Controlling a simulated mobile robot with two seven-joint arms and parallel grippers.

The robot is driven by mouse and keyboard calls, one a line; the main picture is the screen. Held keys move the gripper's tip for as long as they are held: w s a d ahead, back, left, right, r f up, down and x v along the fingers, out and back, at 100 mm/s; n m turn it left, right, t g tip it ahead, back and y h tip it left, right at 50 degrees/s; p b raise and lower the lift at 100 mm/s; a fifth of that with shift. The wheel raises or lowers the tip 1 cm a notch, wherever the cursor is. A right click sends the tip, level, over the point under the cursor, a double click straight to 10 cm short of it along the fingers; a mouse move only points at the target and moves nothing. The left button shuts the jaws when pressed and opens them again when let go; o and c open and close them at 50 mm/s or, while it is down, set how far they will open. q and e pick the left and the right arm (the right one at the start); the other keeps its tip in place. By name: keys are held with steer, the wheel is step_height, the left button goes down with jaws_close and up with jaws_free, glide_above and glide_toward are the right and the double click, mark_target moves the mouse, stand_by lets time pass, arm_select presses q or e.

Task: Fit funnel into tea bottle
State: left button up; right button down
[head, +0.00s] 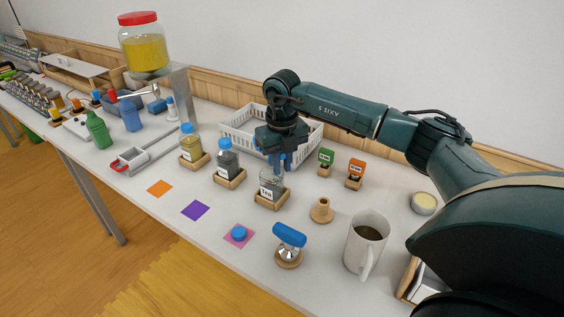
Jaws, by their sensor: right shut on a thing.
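The tea bottle (270,190), clear with a "TEA" label, stands upright in a wooden holder, without a cap on it. My right gripper (281,164) is just above and slightly behind its mouth, pointing down, with blue parts at the tips. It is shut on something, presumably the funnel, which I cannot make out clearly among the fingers. I cannot tell whether it touches the bottle mouth. A blue cap (238,233) lies on a pink square in front. My left gripper is not in view.
Two blue-capped bottles (191,146) (228,161) stand left of the tea bottle. An empty-looking wooden stand (322,210), a blue-handled tool (290,240) and a mug (366,245) are to the right. A white basket (235,128) is behind.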

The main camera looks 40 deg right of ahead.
steer(key=shift+f, duration=0.15)
steer(key=c, duration=1.3)
jaws_free()
steer(key=shift+r, duration=0.25)
steer(key=shift+r+p, duration=0.5)
steer(key=shift+p, duration=0.05)
steer(key=shift+r+p, duration=1.2)
steer(key=shift+r, duration=0.4)
